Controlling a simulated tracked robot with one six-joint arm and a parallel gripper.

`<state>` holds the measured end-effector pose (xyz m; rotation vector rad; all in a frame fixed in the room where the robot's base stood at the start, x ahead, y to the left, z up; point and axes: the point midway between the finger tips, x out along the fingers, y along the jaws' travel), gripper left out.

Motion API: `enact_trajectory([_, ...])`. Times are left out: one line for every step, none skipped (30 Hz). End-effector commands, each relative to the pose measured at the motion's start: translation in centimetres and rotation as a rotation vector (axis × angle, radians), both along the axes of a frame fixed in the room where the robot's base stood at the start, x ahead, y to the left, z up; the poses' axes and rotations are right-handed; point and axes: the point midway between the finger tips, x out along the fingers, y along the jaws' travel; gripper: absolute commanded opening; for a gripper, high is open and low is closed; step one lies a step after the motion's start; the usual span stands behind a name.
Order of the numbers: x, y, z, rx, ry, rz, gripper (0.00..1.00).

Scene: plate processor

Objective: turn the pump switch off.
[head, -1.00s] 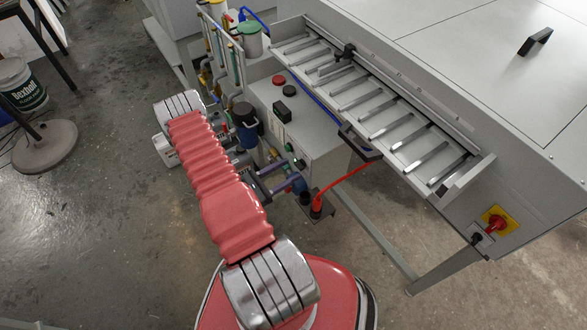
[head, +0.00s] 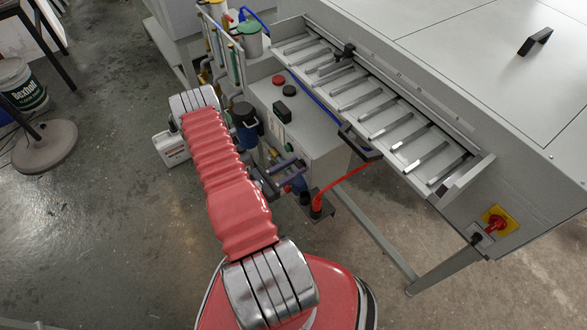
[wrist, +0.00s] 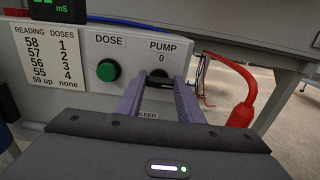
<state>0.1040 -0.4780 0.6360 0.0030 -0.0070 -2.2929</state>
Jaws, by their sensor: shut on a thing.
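The pump switch (wrist: 159,79) is a dark knob under the words "PUMP" and "0" on a pale control panel (wrist: 108,50). My gripper (wrist: 160,84) reaches up to the panel, with one purple-grey finger on each side of the switch, shut on it. The fingers partly cover the knob, so its exact pointing direction is hard to tell. In the head view my gripper (head: 284,168) is by the side of the grey control box (head: 318,150), and the switch itself is hidden there.
A green dose button (wrist: 107,70) sits left of the switch, beside a dosing chart (wrist: 50,58). A red hose with its fitting (wrist: 243,114) hangs close to the right. The large plate processor (head: 470,80) stands behind the box. Open floor (head: 120,230) lies at left.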

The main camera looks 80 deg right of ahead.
Motion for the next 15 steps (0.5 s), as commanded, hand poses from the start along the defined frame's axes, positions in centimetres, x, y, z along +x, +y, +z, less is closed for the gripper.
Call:
enact_trajectory([0.06,-0.04,0.0,-0.001,-0.001,0.001,0.26])
enact_trajectory([0.06,-0.04,0.0,-0.001,-0.001,0.001,0.24])
enact_trajectory([0.07,-0.05,0.01,-0.001,-0.001,0.001,0.21])
enact_trajectory([0.07,-0.05,0.01,-0.001,-0.001,0.002,0.19])
enact_trajectory([0.07,-0.05,0.0,-0.001,-0.001,0.002,0.17])
enact_trajectory([0.07,-0.05,0.0,-0.001,-0.001,0.002,0.14])
enact_trajectory([0.07,-0.05,0.0,-0.001,-0.001,0.002,0.12])
enact_trajectory([0.12,0.62,0.0,0.001,0.001,0.004,0.11])
enact_trajectory([0.05,0.33,0.0,0.0,0.0,0.002,0.11])
enact_trajectory([0.05,0.24,0.0,0.0,0.0,0.001,0.11])
enact_trajectory([0.04,0.18,0.0,0.001,0.001,0.001,0.11])
enact_trajectory([0.04,0.12,-0.01,0.003,0.003,0.001,0.11])
enact_trajectory([0.03,0.08,-0.01,0.004,0.005,0.001,0.11])
enact_trajectory([0.03,0.05,-0.01,0.006,0.007,0.001,0.11])
enact_trajectory([0.03,0.02,-0.01,0.009,0.011,0.001,0.11])
